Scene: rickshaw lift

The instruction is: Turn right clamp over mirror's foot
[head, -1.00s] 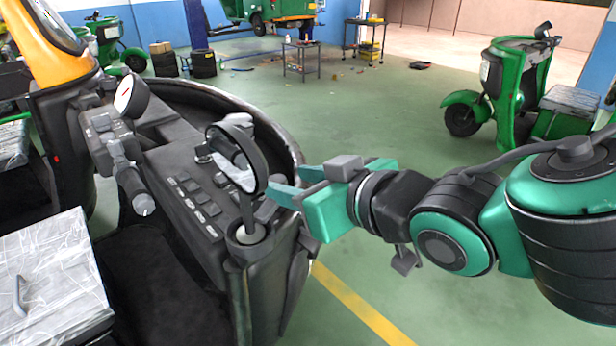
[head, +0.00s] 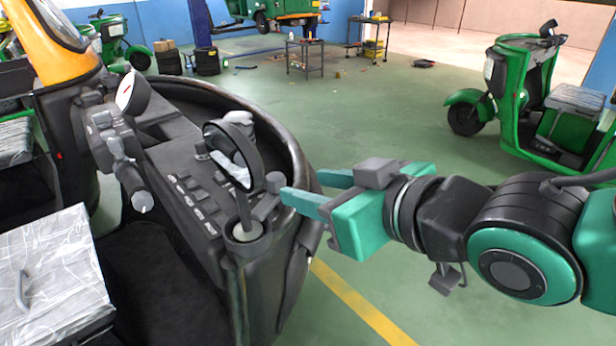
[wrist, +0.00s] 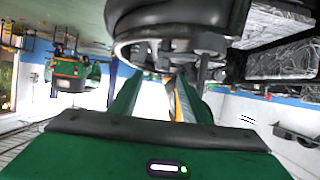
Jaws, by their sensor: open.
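The round black-framed mirror (head: 257,170) stands on a thin stalk at the right end of the rickshaw's dark dashboard. Its foot (head: 243,236) sits in a round socket there. A small grey clamp (head: 265,206) stands just right of the stalk, beside the foot. My gripper (head: 304,186) is open, with green fingers pointing left at the clamp. The near fingertip is very close to the clamp; I cannot tell whether they touch. In the wrist view my gripper (wrist: 158,78) points at grey fittings (wrist: 207,43) under a dark rounded body.
The dashboard's raised rim (head: 290,140) curves behind the mirror. The plastic-wrapped seat (head: 50,275) is at lower left. Green floor (head: 400,150) lies open right of the rickshaw.

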